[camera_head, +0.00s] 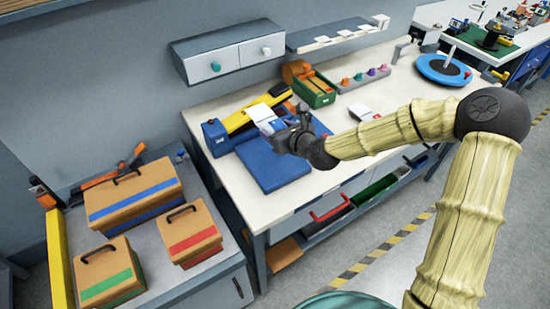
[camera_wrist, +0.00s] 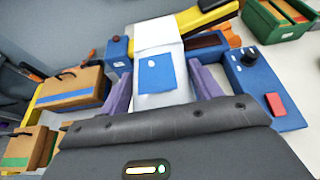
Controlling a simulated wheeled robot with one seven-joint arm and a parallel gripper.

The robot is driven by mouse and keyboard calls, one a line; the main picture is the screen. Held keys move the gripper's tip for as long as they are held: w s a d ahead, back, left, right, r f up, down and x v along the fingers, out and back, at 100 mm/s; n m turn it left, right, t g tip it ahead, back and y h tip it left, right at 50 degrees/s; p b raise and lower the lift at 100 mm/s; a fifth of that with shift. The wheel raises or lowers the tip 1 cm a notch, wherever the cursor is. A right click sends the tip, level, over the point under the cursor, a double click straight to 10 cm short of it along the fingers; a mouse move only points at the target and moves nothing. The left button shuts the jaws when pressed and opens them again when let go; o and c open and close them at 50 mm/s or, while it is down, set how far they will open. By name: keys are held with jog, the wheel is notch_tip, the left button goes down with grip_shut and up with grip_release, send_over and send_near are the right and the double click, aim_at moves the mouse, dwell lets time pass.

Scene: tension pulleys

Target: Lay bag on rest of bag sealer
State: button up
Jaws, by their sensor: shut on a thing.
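A white bag with a blue label (camera_wrist: 157,74) is between the purple fingers of my gripper (camera_wrist: 163,88), which is shut on it. In the head view the bag (camera_head: 261,113) and my gripper (camera_head: 272,128) are at the sealer, over the back part of its blue rest (camera_head: 272,172). The bag sealer has a blue body (camera_head: 215,137) and a raised yellow arm (camera_head: 240,117). I cannot tell whether the bag touches the rest, because my gripper hides the gap.
A green bin (camera_head: 314,92) stands behind the sealer, and a white packet (camera_head: 364,112) lies to the right. A blue round stand (camera_head: 444,70) is at the table's far end. Tan cases with coloured stripes (camera_head: 133,197) are on the left bench. A drawer cabinet (camera_head: 228,52) hangs above.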

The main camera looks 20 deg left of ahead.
jog(key=shift+w+f+b, duration=0.3)
jog(key=shift+w+f, duration=0.05)
jog(key=shift+f, duration=0.2)
jog(key=shift+w+f+b, duration=0.3)
jog(key=shift+f, duration=0.25)
jog(key=shift+r, duration=0.1)
jog(key=shift+s, duration=0.15)
jog(key=shift+f, duration=3.1)
jog(key=shift+f+p, duration=0.4)
jog(key=shift+f, duration=1.5)
